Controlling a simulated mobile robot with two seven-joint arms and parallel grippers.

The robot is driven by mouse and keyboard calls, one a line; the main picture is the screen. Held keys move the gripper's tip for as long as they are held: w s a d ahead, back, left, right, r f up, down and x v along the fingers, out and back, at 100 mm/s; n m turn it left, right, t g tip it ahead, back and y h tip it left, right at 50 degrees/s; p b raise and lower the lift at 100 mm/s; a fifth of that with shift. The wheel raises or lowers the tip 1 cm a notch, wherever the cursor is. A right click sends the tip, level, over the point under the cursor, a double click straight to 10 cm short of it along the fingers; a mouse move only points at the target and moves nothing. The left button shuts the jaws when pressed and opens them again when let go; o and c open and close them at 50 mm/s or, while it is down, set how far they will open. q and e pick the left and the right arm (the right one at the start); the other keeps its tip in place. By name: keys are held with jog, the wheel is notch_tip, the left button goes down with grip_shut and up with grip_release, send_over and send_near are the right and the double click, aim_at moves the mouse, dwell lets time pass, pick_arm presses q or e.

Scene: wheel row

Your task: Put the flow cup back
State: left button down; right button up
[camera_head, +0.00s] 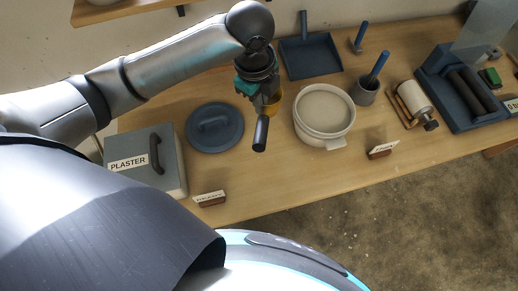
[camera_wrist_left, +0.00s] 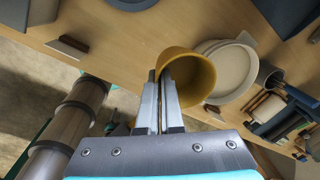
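The flow cup appears to be the yellow-ochre cup (camera_wrist_left: 202,70). In the left wrist view its round mouth faces the camera. In the head view only part of the yellow cup (camera_head: 273,104) shows behind my left gripper (camera_head: 264,100). In the left wrist view my left gripper (camera_wrist_left: 160,90) has its fingers close together at the cup's near wall, pinching it. Whether the cup's base touches the table is hidden. My right gripper is in neither view.
A blue round lid (camera_head: 228,137) lies left of the cup, and a white tub (camera_head: 324,112) stands right. A PLASTER box (camera_head: 166,178), label blocks (camera_head: 209,199) (camera_head: 382,151), a blue dustpan (camera_head: 309,58) and a grey pot (camera_head: 364,94) share the wooden table (camera_head: 260,183). Its front strip is mostly clear.

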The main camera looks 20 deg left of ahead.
pick_arm(q)
notch_tip(320, 180, down, 15)
jog(key=b, duration=0.2)
jog(key=shift+b, duration=0.3)
jog(key=shift+f+b, duration=0.45)
jog(key=shift+f, duration=1.85)
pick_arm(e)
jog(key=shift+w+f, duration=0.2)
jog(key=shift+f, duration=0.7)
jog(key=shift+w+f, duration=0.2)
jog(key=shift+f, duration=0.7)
pick_arm(q)
jog(key=shift+f, duration=0.1)
jog(key=c, duration=1.5)
grip_release()
jog(key=shift+f, duration=0.1)
jog(key=o, duration=0.4)
jog(key=r+p, duration=0.1)
jog(key=r, duration=0.7)
jog(key=s+r+p, duration=0.1)
jog(key=r, duration=0.3)
jog(key=shift+a+r+p, duration=0.2)
jog(key=shift+a+p, duration=0.1)
jog(key=shift+p, duration=0.05)
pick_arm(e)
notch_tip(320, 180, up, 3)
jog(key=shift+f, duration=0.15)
